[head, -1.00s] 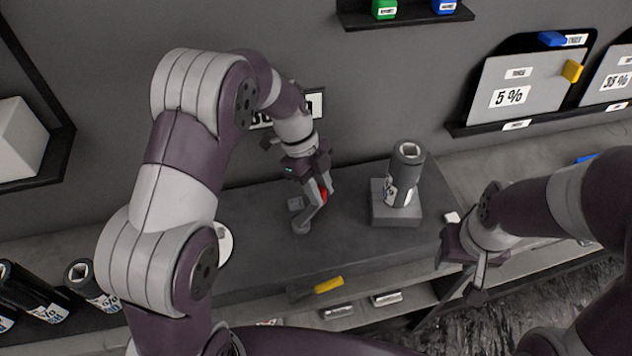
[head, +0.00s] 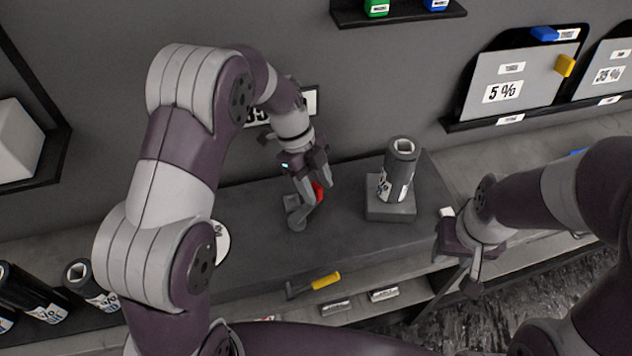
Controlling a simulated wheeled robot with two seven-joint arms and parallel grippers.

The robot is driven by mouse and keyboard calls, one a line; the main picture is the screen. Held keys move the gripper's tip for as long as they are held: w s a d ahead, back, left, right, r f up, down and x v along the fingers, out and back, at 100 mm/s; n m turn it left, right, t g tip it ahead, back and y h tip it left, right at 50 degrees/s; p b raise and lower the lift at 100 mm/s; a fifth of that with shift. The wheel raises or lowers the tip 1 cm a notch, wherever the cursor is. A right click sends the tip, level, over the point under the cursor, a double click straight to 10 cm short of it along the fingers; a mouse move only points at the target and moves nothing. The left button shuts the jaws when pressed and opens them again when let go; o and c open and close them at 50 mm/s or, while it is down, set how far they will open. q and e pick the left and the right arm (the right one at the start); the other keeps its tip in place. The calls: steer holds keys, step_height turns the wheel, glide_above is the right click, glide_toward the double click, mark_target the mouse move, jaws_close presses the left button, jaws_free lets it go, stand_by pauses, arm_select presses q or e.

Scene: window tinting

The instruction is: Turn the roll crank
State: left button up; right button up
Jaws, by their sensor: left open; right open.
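The roll crank, a grey piece with a red part (head: 319,192), stands on the dark bench top, left of the dark film roll (head: 396,180). My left gripper (head: 312,190) is open and right at the crank, its fingers pointing down beside the red part. The fingers hide some of the crank, and I cannot tell whether they touch it. The film roll stands upright on a grey block (head: 391,212). My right gripper (head: 465,272) is open and empty near the bench's front right, away from the crank.
A yellow-handled tool (head: 325,281) and several pale pieces lie on the lower front ledge. Dark rolls (head: 78,272) stand at the lower left. A grey 5 % panel (head: 520,85) sits on a wall shelf at the right. My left arm covers much of the left side.

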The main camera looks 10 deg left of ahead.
arm_select(q)
step_height(320, 180, up, 4)
steer(key=p, duration=0.3)
steer(key=shift+r, duration=0.1)
steer(key=s+d+r, duration=0.2)
steer(key=d+r, duration=0.1)
steer(key=d, duration=0.2)
steer(key=s+d+r+p, duration=0.1)
steer(key=s+d+r, duration=0.1)
steer(key=d, duration=0.4)
steer(key=shift+r, duration=0.8)
